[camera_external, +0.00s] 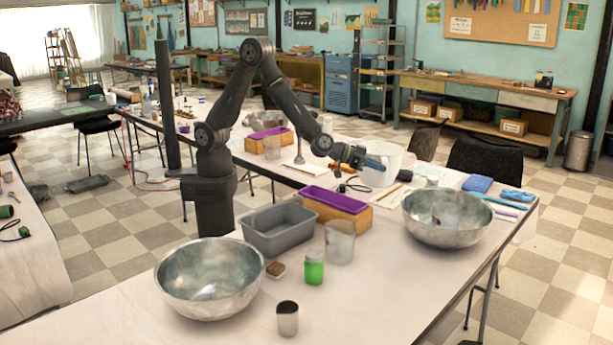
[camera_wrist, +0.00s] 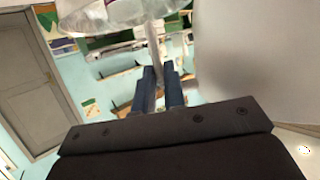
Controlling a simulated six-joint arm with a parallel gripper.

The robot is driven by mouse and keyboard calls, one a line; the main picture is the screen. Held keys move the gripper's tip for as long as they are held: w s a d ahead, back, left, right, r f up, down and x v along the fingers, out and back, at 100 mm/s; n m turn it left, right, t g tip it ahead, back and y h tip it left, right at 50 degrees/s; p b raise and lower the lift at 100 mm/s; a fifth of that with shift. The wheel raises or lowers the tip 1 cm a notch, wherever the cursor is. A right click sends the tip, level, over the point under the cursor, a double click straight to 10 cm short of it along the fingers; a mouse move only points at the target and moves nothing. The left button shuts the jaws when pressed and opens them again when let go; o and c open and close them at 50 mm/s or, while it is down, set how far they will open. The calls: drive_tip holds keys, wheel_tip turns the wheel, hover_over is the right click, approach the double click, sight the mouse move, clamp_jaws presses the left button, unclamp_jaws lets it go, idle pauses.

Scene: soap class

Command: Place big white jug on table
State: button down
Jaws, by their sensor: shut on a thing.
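The big white jug (camera_external: 399,163) is upright at the far side of the table (camera_external: 375,292), behind the wooden box. I cannot tell whether its base touches the table. My gripper (camera_external: 376,164) is at the jug's left side in the external view. In the wrist view, my gripper's blue fingers (camera_wrist: 159,72) are close together around a narrow pale strip, which looks like the jug's handle. A large pale surface, apparently the jug's wall (camera_wrist: 255,50), fills the right of that view. The fingers hide part of the strip.
A purple-lined wooden box (camera_external: 345,222) stands in front of the jug. Blue cloths (camera_external: 477,184) lie right. The front right tabletop is free.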

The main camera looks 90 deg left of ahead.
sight(360, 175)
drive_tip(key=s+a+f, duration=0.1)
drive_tip(key=a, duration=0.3)
drive_tip(key=s+a+f, duration=0.1)
drive_tip(key=a, duration=0.3)
drive_tip(key=s+a+f, duration=0.1)
drive_tip(key=s+a, duration=0.1)
drive_tip(key=a, duration=0.2)
drive_tip(key=shift+s+a+f, duration=0.1)
drive_tip(key=shift+f, duration=0.2)
drive_tip(key=s+a+f, duration=0.3)
drive_tip(key=s+a, duration=0.4)
drive_tip(key=a, duration=0.1)
drive_tip(key=shift+s+a, duration=0.4)
drive_tip(key=shift+r, duration=0.15)
